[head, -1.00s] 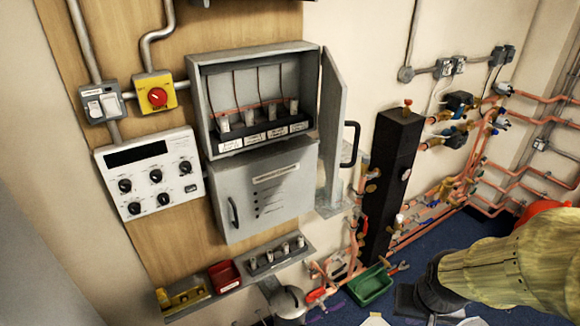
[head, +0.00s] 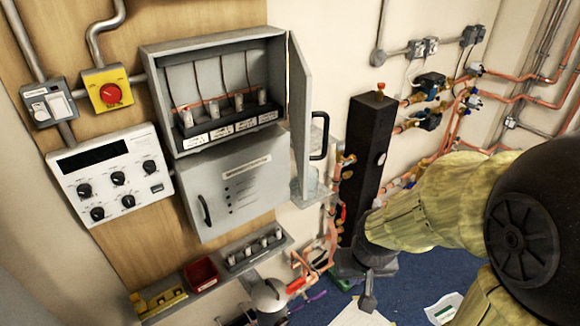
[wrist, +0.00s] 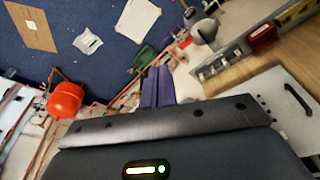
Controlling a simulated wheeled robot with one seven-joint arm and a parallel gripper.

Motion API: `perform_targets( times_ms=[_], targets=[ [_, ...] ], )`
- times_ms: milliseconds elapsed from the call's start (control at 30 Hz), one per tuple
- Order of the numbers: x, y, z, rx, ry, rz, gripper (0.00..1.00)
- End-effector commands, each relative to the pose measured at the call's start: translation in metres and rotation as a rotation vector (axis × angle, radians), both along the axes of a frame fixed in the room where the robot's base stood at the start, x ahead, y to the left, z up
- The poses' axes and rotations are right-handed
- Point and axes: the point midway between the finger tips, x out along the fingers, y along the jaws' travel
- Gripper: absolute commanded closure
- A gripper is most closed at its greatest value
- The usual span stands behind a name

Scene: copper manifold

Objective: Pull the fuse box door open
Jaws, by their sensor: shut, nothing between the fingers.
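The fuse box (head: 215,60) is a grey metal cabinet on the wooden board, with several white fuses inside. Its door (head: 299,105) is hinged on the right and stands well open, sticking out from the wall. A black door handle (head: 320,137) is on the door's outer face. My gripper (head: 368,303) is shut and empty, pointing down, lower right of the door and apart from it. Its purple fingers (wrist: 157,85) show close together in the wrist view, with nothing between them.
A closed grey panel (head: 240,185) hangs below the fuse box. A black column (head: 370,150) and copper pipes stand right of the door. Papers lie on the blue floor (head: 415,285).

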Motion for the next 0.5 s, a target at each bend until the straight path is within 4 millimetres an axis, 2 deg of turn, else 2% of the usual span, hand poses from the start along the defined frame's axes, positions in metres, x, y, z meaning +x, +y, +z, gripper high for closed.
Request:
perform_targets(
  times_ms=[167,267,500],
  targets=[
    [0.018,0.02,0.017,-0.016,0.019,0.043,1.0],
    [0.036,0.042,0.039,-0.051,0.045,0.078,1.0],
    [0.075,0.107,0.115,-0.218,0.05,0.103,1.0]
  ],
)
